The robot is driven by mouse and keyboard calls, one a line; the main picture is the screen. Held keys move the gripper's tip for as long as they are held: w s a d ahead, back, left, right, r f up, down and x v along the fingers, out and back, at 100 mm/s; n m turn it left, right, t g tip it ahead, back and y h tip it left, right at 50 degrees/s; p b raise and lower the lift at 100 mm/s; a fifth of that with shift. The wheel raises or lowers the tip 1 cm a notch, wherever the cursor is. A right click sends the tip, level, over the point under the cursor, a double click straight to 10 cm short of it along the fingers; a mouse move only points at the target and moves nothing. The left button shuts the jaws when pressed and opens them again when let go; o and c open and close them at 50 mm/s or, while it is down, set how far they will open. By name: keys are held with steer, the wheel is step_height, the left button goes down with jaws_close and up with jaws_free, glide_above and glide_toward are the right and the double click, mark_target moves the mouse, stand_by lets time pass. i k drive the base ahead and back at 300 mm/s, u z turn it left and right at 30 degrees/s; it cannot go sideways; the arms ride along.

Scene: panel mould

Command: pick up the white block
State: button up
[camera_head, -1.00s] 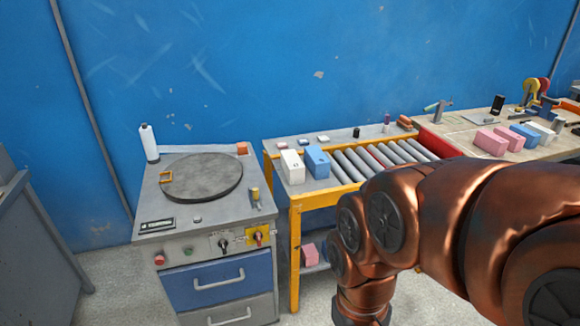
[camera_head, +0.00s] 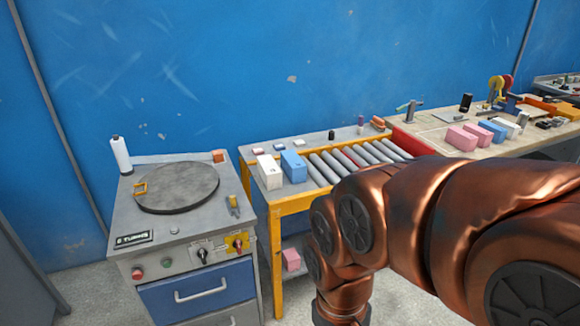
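A white block (camera_head: 270,172) stands upright on the left end of the yellow-framed roller table, close beside a blue block (camera_head: 293,167). Another white block (camera_head: 505,127) lies at the far right on the workbench, in a row with blue and pink blocks. My copper-coloured arm fills the lower right and is apart from the white block on the roller table. My gripper is not visible in this view.
A grey cabinet with a round turntable (camera_head: 176,188) stands left of the roller table (camera_head: 275,207). A white bottle (camera_head: 121,155) stands on its back left corner. Rollers (camera_head: 350,160) lie right of the blue block. Pink blocks (camera_head: 462,138) sit on the workbench. A pink block (camera_head: 291,260) lies below the table.

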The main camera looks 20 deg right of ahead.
mark_target(270, 173)
steer(key=k, duration=0.6)
steer(key=u, duration=0.6)
steer(key=i, duration=0.55)
steer(key=u, duration=0.7)
steer(key=i, duration=0.8)
steer(key=z, duration=0.6)
steer(key=i, duration=0.75)
steer(key=z, duration=0.65)
